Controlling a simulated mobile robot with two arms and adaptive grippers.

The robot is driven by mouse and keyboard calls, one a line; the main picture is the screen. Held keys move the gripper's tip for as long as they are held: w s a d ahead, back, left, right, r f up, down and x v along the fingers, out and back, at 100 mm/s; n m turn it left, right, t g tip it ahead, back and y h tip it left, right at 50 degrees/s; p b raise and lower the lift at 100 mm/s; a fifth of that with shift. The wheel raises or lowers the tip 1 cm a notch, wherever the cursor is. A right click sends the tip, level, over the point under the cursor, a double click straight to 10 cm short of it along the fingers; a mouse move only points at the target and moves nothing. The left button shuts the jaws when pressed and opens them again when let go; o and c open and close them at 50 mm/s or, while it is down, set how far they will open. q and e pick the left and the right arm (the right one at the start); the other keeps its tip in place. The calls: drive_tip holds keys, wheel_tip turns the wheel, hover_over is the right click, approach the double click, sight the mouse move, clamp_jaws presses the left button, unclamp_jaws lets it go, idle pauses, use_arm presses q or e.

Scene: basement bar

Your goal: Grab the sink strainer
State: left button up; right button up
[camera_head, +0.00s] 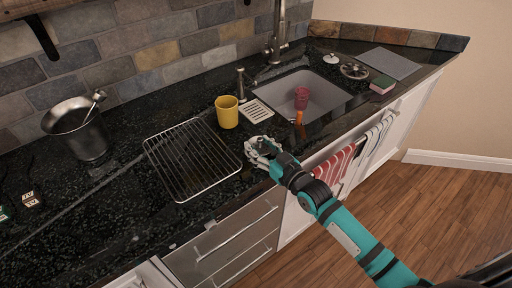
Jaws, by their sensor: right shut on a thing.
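My right gripper (259,148) is low over the front of the dark counter, between the wire rack and the sink. It is shut on a small grey metallic thing, which looks like the sink strainer (263,146). The fingers hide most of it, so its shape is hard to make out. My left gripper is not in view.
A wire rack (192,158) lies just left of the gripper. A yellow cup (227,112) and a white soap dish (256,111) stand behind it. A metal bucket (76,129) stands far left.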

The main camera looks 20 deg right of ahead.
drive_tip(key=shift+c, duration=1.4)
drive_tip(key=shift+r, duration=0.15)
